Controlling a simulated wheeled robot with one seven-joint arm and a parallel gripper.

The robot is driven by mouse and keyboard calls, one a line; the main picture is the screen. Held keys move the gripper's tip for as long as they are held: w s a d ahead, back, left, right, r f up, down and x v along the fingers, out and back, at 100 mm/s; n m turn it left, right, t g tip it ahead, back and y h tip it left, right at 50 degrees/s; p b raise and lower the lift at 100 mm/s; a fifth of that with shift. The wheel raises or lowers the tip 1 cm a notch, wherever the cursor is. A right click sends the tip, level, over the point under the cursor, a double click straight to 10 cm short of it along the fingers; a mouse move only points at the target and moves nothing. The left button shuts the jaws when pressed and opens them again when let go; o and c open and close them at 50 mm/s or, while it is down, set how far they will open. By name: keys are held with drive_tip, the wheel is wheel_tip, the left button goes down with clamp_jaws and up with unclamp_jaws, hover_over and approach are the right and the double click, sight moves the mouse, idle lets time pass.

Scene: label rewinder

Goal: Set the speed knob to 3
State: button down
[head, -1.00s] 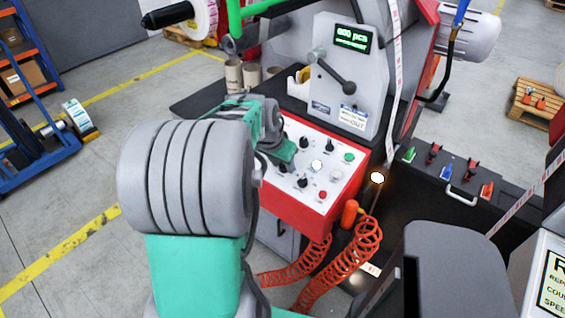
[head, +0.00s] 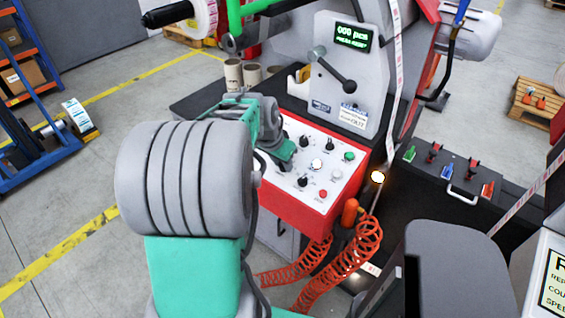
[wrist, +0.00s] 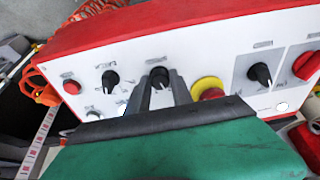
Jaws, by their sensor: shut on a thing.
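The white control panel (head: 325,205) with a red rim carries several black knobs. In the wrist view, my gripper (wrist: 159,88) is at the panel, its two dark fingers on either side of a black knob (wrist: 158,73), shut on it. The print around this knob is too small to read, so I cannot tell its setting or confirm that it is the speed knob. Another black knob (wrist: 110,78) is to its left and a third (wrist: 260,74) farther right. In the head view, my gripper (head: 280,160) is over the panel's left part, and my arm hides the knob it holds.
A red emergency button with a yellow collar (wrist: 208,88) is close to the right of my fingers. A red button (wrist: 72,88) sits at the panel's left in the wrist view. The display (head: 352,37) is lit green above. Red coiled hoses (head: 345,250) hang below the panel.

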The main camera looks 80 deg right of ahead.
drive_tip(key=m+b, duration=0.1)
drive_tip(key=m, duration=0.1)
drive_tip(key=m+b, duration=0.2)
drive_tip(key=shift+f+m+g, duration=0.2)
drive_tip(key=shift+m+g, duration=0.1)
drive_tip(key=shift+r+m+b, duration=0.15)
drive_tip(key=shift+m+b, duration=0.55)
drive_tip(key=shift+m, duration=0.5)
drive_tip(key=shift+y, duration=0.3)
drive_tip(key=c, duration=1.1)
unclamp_jaws()
drive_tip(key=shift+c, duration=0.2)
drive_tip(key=shift+r, duration=0.15)
drive_tip(key=v, duration=0.7)
drive_tip(key=shift+w+a+r, duration=0.15)
drive_tip(key=shift+r, duration=0.1)
